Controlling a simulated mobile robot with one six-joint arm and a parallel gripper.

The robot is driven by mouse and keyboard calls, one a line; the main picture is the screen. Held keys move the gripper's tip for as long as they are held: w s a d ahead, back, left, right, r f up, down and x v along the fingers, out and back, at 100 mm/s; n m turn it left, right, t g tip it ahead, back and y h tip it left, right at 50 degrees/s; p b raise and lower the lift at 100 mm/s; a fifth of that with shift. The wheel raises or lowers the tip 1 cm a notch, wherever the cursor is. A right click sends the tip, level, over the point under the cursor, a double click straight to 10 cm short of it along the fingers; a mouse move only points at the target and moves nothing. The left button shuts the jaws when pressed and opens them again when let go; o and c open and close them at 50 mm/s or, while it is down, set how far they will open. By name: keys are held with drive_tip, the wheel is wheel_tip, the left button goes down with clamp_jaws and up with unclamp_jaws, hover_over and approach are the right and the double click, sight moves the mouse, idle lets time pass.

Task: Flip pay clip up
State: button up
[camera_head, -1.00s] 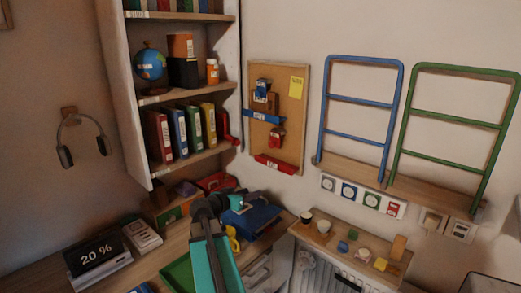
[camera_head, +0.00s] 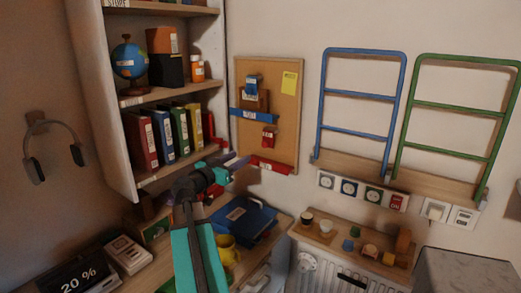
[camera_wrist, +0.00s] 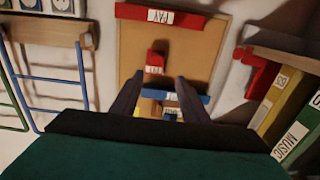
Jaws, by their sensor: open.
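The red pay clip (camera_head: 270,165) is a long bar along the bottom of the cork board (camera_head: 290,115). In the wrist view, which is upside down, the clip (camera_wrist: 140,11) lies across the top with its white PAY label. It looks flat along the board edge, but its tilt is hard to tell. My gripper (camera_head: 237,162) is raised to the left of the clip in the head view. In the wrist view my gripper (camera_wrist: 160,76) is open and empty, pointing at the board, with the clip beyond its tips. Whether it is touching anything cannot be told.
A blue clip (camera_head: 253,117) and a red tag (camera_head: 268,138) are on the board. The bookshelf with colored binders (camera_head: 163,133) stands close on the left. Below are a blue binder (camera_head: 243,220) and a yellow mug (camera_head: 228,248). A blue ladder rack (camera_head: 360,93) is at right.

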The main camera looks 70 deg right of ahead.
sight(263, 145)
drive_tip(key=shift+s+d, duration=0.15)
drive_tip(key=shift+s, duration=0.05)
drive_tip(key=p+x, duration=0.2)
drive_tip(key=x, duration=0.5)
drive_tip(key=p+x, duration=0.1)
drive_tip(key=x, duration=0.6)
drive_tip(key=shift+s+f+p, duration=0.1)
drive_tip(key=shift+s+p, duration=0.15)
drive_tip(key=shift+p, duration=0.15)
